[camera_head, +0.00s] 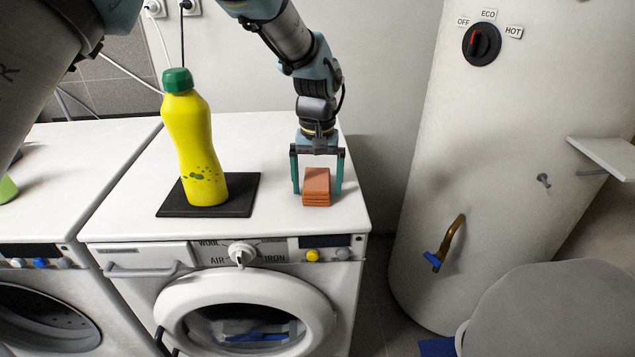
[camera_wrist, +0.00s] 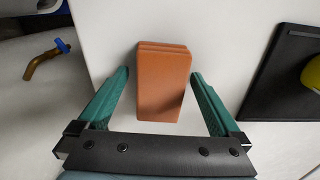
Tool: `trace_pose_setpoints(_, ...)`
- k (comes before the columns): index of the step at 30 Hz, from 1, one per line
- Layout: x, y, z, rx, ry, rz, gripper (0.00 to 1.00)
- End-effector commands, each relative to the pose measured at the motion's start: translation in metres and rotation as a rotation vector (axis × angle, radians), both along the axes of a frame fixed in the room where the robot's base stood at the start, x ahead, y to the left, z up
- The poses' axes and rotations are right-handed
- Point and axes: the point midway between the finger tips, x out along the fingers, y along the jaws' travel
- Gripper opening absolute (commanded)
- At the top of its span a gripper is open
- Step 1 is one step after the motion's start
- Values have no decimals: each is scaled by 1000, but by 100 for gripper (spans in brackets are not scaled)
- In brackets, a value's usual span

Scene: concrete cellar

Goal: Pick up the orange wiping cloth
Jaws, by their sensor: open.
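The orange wiping cloth (camera_head: 316,187) is a folded, layered block lying on the white top of the right-hand machine, near its front right corner. It also shows in the wrist view (camera_wrist: 163,82), between the two green fingers. My gripper (camera_head: 318,190) is open, with one finger on each side of the cloth. In the wrist view my gripper (camera_wrist: 161,76) has a gap on both sides of the cloth, so it looks apart from it. How high the fingertips are above the machine top is hard to tell.
A yellow bottle (camera_head: 197,145) with a green cap stands on a black mat (camera_head: 241,196) left of the cloth. A white boiler (camera_head: 485,150) with a brass tap (camera_head: 453,238) stands to the right, past a gap. The machine top (camera_head: 270,150) is otherwise clear.

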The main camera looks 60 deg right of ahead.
Motion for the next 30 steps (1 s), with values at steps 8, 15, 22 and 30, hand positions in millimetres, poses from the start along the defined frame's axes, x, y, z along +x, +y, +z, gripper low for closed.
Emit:
trace_pose_setpoints(8,0,0,-1,0,0,0,92)
trace_pose_setpoints(15,0,0,-1,0,0,0,65)
trace_pose_setpoints(22,0,0,0,-1,1,0,39)
trace_pose_setpoints(30,0,0,0,-1,0,0,21)
